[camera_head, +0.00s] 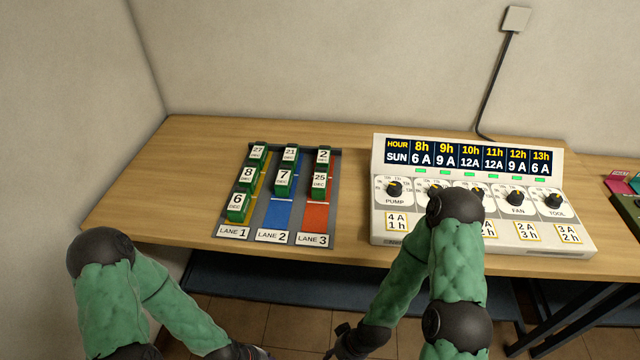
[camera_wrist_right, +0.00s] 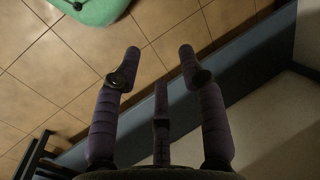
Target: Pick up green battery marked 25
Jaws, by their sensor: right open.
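The green battery marked 25 (camera_head: 319,185) stands in lane 3 of the lane rack (camera_head: 262,217), just in front of the battery marked 2 (camera_head: 323,157). Its white label faces up and toward me. My right gripper (camera_wrist_right: 160,65) is open and empty in the right wrist view, its fingers apart above the tiled floor. In the head view the right gripper (camera_head: 332,352) is low at the bottom edge, in front of the table and below its top. My left gripper (camera_head: 262,353) is also at the bottom edge, mostly cut off, so its opening is unclear.
Lane 1 holds batteries 27 (camera_head: 258,152), 8 (camera_head: 248,175) and 6 (camera_head: 238,203); lane 2 holds 21 (camera_head: 290,154) and 7 (camera_head: 284,178). A white control panel (camera_head: 383,230) with knobs stands right of the rack. The wooden table (camera_head: 140,190) is clear at left.

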